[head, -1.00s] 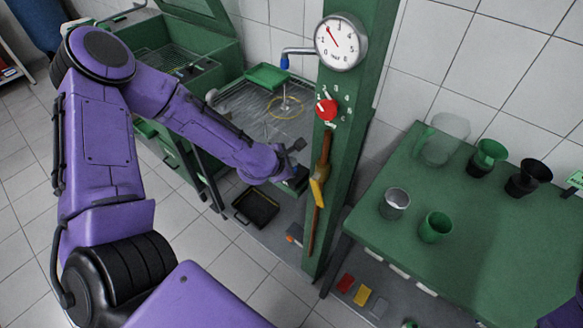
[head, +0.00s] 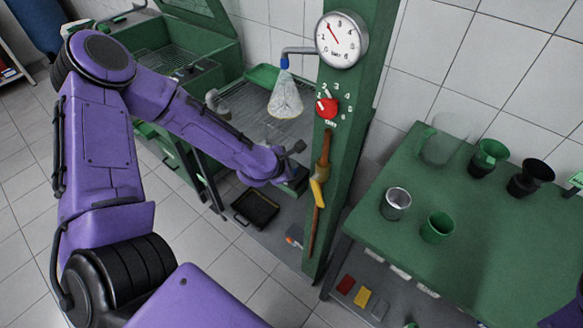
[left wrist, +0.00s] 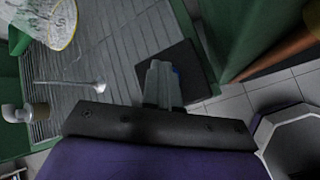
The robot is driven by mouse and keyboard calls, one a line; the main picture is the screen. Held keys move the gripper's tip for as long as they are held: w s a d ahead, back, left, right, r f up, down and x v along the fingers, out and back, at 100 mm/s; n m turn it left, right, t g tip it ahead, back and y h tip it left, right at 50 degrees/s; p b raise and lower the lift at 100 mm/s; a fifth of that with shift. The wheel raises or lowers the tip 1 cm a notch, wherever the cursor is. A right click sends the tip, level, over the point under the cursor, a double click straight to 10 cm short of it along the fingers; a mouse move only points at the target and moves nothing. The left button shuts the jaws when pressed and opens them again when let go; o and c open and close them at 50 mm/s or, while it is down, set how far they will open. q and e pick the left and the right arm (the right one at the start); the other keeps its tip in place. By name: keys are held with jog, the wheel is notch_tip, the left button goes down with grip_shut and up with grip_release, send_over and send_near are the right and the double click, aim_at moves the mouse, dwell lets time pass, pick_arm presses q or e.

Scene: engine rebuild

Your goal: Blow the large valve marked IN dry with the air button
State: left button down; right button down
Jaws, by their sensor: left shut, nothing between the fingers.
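In the left wrist view a metal valve (left wrist: 72,85) lies on the ribbed tray, near the cone (left wrist: 40,20). Its marking is unreadable. My right gripper is out of view.
A green table (head: 475,255) with several cups stands at right.

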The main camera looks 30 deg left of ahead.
pick_arm(q)
jog(key=shift+r+p, duration=0.95)
jog(key=shift+r, duration=0.05)
notch_tip(320, 180, up, 3)
jog(key=p, duration=0.2)
jog(key=shift+f+p, duration=0.1)
jog(key=shift+p, duration=0.2)
notch_tip(320, 180, up, 2)
jog(key=shift+r+p, duration=0.1)
jog(key=shift+p, duration=0.6)
dwell(1.0)
